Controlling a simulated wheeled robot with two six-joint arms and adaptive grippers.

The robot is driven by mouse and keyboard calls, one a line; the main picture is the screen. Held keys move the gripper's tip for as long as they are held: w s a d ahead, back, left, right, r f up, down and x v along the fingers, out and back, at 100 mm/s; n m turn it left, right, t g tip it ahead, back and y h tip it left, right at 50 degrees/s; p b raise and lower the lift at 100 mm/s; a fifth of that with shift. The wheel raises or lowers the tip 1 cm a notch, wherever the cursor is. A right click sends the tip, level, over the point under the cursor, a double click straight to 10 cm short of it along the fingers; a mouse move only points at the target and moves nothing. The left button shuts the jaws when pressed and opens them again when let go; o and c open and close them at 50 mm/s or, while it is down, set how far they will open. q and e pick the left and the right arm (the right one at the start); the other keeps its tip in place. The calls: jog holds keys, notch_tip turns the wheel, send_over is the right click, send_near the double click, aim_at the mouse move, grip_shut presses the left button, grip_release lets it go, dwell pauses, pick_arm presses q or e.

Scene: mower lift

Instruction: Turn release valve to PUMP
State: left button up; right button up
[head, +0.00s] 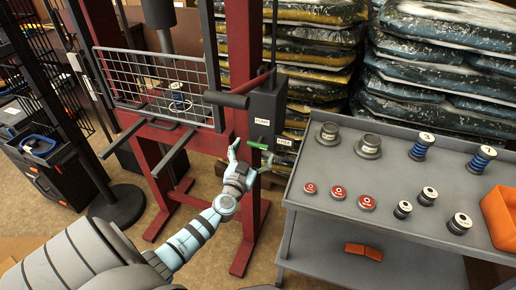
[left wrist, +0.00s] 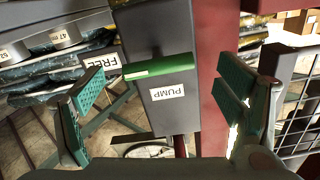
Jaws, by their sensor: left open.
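In the left wrist view the green handle (left wrist: 158,68) lies nearly level, one end close to the FREE label (left wrist: 100,63). The PUMP label (left wrist: 167,91) is on the grey box, below the handle in that view. My left gripper (head: 250,153) is open at the valve, its teal fingers (left wrist: 165,95) on either side of the handle and apart from it. Nothing is between the pads in grip. My right gripper is not in view.
A grey cart (head: 310,178) with several weights, red discs and an orange bin (head: 500,215) stands at the right. Stacked bags (head: 445,60) are behind it. A wire guard (head: 150,82) and dark bars are left of the pump box.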

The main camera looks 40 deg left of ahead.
aim_at(258, 143)
pick_arm(q)
jog(key=b+x, duration=0.1)
jog(key=x, duration=0.2)
jog(key=shift+f, duration=0.2)
jog(key=shift+w+a+r, duration=0.15)
jog(key=shift+w+a, duration=0.05)
jog(key=shift+w, duration=0.35)
jog(key=shift+c, duration=0.6)
jog(key=c, duration=0.9)
